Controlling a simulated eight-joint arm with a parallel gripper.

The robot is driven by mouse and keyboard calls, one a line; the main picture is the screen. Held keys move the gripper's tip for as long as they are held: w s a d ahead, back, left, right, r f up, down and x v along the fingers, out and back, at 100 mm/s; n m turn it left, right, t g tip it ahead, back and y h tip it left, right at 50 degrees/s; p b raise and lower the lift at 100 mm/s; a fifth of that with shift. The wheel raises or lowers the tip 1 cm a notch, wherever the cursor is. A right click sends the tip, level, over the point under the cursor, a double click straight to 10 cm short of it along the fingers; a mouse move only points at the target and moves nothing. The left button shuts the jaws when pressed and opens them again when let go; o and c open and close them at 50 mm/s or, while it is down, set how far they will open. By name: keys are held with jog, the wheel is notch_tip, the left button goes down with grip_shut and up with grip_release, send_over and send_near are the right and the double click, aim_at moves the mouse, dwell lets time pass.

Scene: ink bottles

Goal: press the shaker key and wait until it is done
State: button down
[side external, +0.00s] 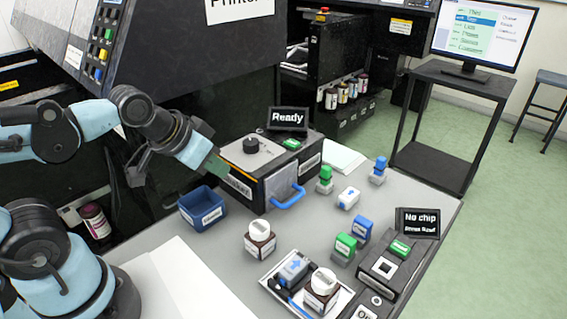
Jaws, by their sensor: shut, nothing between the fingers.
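The shaker (268,172) is a dark box with a round black knob on its light top and a blue handle (288,197) on its front. Its small display (288,118) reads "Ready". The green key (291,144) sits on its top near the back right corner, below the display. My gripper (222,172) is shut and empty, angled down by the shaker's left side, apart from the key. Whether its tip touches the shaker is not clear.
A blue bin (202,207) stands left of the shaker. A white-capped bottle (260,241) stands in front; another (321,291) sits on a tray (267,283). Green and blue pieces lie to the right. A chip reader display (418,222) reads "No chip".

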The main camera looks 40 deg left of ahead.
jog(key=shift+w, duration=0.1)
dwell(0.7)
notch_tip(320, 180, up, 9)
jog(key=n+t+h, duration=0.2)
jog(key=n+h, duration=0.1)
jog(key=n, duration=0.2)
send_over(288, 143)
jog(key=shift+f, duration=0.15)
jog(key=shift+f, duration=0.15)
jog(key=shift+f, duration=4.25)
jog(key=shift+f, duration=0.15)
jog(key=shift+f, duration=0.3)
